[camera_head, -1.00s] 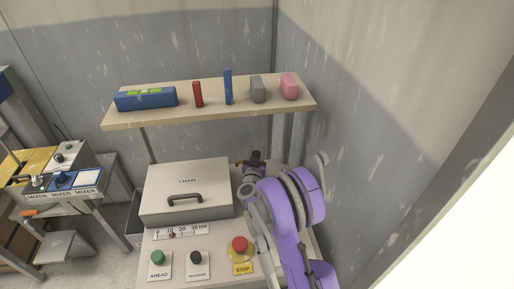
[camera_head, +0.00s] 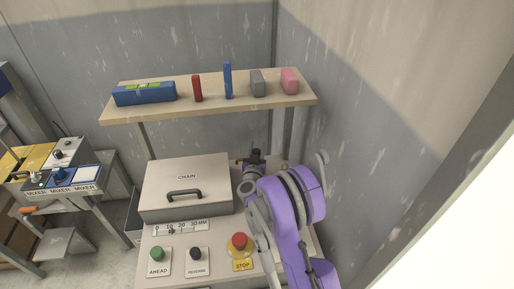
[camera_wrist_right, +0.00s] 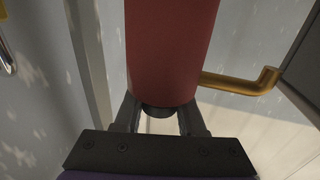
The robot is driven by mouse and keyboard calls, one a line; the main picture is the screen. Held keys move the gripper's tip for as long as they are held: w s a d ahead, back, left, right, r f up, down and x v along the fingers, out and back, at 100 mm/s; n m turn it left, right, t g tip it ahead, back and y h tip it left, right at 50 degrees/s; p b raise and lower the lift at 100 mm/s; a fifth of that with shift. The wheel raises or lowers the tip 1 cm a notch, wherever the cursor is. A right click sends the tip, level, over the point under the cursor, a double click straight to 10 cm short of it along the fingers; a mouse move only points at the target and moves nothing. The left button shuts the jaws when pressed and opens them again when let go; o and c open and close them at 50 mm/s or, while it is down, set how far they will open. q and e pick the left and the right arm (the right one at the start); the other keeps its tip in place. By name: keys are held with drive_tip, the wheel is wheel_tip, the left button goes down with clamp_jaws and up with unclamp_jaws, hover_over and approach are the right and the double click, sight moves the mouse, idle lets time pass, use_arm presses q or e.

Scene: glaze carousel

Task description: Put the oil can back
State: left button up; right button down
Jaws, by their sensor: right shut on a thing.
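The oil can (camera_wrist_right: 172,50) is a dark red cylinder with a brass-coloured bent spout (camera_wrist_right: 240,80) pointing right in the right wrist view. My right gripper (camera_wrist_right: 160,115) is shut on it near its dark lower end. In the head view my right gripper (camera_head: 256,157) is a small dark shape at the end of the purple arm, behind the console and below the shelf. I cannot make out the can's body there. My left gripper is not in view.
A wooden shelf (camera_head: 215,112) above holds a blue box (camera_head: 145,96), a red cylinder (camera_head: 197,88), a tall blue piece (camera_head: 228,80), a grey block (camera_head: 258,83) and a pink block (camera_head: 289,81). The CHAIN lid (camera_head: 215,172) and red STOP button (camera_head: 239,240) are beside my arm.

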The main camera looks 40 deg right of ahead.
drive_tip(key=shift+f, duration=0.1)
drive_tip(key=shift+c, duration=2.1)
unclamp_jaws()
drive_tip(key=shift+a, duration=0.1)
drive_tip(key=b+v, duration=0.2)
drive_tip(key=v, duration=0.8)
drive_tip(key=shift+s+a, duration=0.15)
drive_tip(key=shift+s, duration=0.15)
